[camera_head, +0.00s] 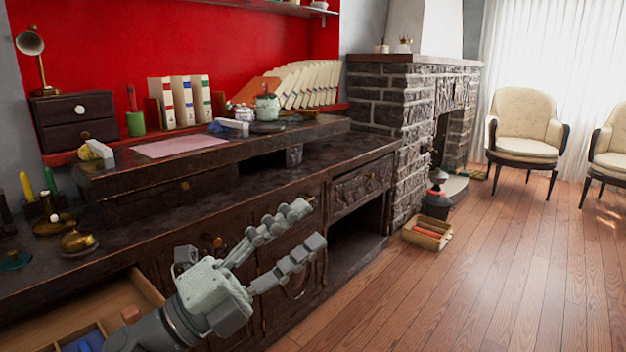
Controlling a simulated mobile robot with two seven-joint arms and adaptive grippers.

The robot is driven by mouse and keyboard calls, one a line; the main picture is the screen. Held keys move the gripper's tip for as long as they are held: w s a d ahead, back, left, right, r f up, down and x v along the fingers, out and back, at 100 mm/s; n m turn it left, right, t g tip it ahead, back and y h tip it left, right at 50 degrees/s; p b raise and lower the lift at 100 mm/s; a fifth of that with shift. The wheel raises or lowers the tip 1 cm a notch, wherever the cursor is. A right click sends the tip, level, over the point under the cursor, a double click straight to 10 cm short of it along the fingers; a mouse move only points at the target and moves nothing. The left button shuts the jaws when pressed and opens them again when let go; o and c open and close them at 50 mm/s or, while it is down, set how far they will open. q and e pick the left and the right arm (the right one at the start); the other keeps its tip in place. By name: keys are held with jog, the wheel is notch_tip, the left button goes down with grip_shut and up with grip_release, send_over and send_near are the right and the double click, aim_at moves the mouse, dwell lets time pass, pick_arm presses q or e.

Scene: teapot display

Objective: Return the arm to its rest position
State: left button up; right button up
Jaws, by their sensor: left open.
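My left gripper (298,231) is open and empty. Its arm comes in from the lower left, and its two fingers point up and to the right. It is in front of the dark wooden cabinet (351,191), and no object is between its fingers. A teapot-like lidded pot (267,107) stands on the raised shelf of the cabinet, well behind the gripper. My right gripper is not in this view.
An open drawer (148,288) with blue items juts out at the lower left, close to my left arm. A small crate (427,233) sits on the floor by the stone fireplace (388,110). The wooden floor (500,270) at right is clear up to the chairs (524,130).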

pick_arm(q)
jog(key=w+a+f+n+t+y, duration=0.2)
jog(key=a+f+n+t+y, duration=0.15)
jog(key=a+n+y, duration=0.35)
jog(key=w+a+f+n+t+y, duration=0.25)
jog(key=n+t+y, duration=0.25)
jog(key=n, duration=0.4)
jog(key=s+a+f+n+g+y, duration=0.35)
jog(key=a+f+n+y, duration=0.4)
jog(key=f, duration=0.25)
jog(key=s+a+f+n+g+p, duration=0.2)
jog(key=s+f+g, duration=0.2)
jog(key=f, duration=0.5)
jog(key=s+a+f+n+g+y+p, duration=0.1)
jog(key=s+a+f+n+g+p, duration=0.1)
jog(key=s+f+g, duration=0.3)
jog(key=s+a+f+n+g+p, duration=0.2)
jog(key=s+a+f+g, duration=0.2)
jog(key=s+f, duration=0.6)
notch_tip(320, 180, down, 5)
jog(key=shift+f+g, duration=0.1)
jog(key=shift+g, duration=0.4)
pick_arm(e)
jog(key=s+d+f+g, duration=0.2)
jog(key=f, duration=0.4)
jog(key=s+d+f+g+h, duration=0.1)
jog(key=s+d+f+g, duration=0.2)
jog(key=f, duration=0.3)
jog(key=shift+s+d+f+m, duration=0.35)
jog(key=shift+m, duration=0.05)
